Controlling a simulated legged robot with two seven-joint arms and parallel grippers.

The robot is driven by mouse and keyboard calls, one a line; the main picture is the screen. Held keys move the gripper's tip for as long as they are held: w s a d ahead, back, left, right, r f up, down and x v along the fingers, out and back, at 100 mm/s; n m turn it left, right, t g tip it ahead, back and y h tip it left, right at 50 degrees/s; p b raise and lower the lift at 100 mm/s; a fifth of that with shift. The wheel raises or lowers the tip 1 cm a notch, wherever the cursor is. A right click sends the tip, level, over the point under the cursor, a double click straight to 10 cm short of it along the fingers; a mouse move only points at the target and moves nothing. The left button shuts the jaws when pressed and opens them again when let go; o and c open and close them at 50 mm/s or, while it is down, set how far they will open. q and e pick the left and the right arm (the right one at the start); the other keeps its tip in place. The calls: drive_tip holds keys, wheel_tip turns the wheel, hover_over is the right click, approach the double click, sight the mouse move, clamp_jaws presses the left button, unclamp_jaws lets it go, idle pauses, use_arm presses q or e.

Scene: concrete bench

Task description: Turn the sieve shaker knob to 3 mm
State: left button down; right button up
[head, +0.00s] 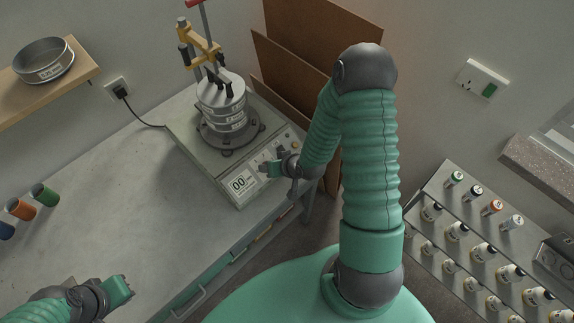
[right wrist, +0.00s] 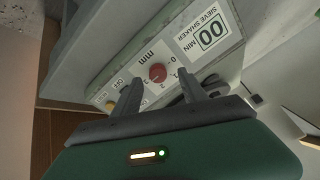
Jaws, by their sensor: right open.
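The sieve shaker (head: 190,142) stands on the concrete bench with a stack of metal sieves (head: 222,105) clamped on it. Its front panel shows a "00" MIN display (head: 240,184), also seen in the right wrist view (right wrist: 211,34). The red knob (right wrist: 157,72) sits on the panel by a "mm" scale; its pointer is too small to read. My right gripper (right wrist: 160,88) is open, its two fingers pointing at the panel on either side of the knob, with no clear contact. In the head view the right gripper (head: 266,167) covers the knob area. My left gripper (head: 128,285) is over the bench at lower left.
Green, orange and blue containers (head: 45,194) stand at the bench's left. A shelf (head: 75,75) holds another sieve (head: 45,62). Brown boards (head: 290,65) lean behind the shaker. A rack of bottles (head: 465,235) stands at right. The bench middle (head: 110,210) is clear.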

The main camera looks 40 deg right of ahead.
use_arm(q)
drive_tip(key=w+p+v, duration=0.1)
drive_tip(key=p+v, duration=1)
drive_tip(key=v, duration=0.1)
drive_tip(key=shift+d+r+p, duration=0.2)
drive_tip(key=shift+r+p, duration=0.05)
drive_tip(key=shift+p, duration=0.05)
use_arm(e)
drive_tip(key=v, duration=1.4)
drive_tip(key=shift+s+d+t, duration=0.3)
drive_tip(key=shift+s+d, duration=0.05)
drive_tip(key=shift+s, duration=0.3)
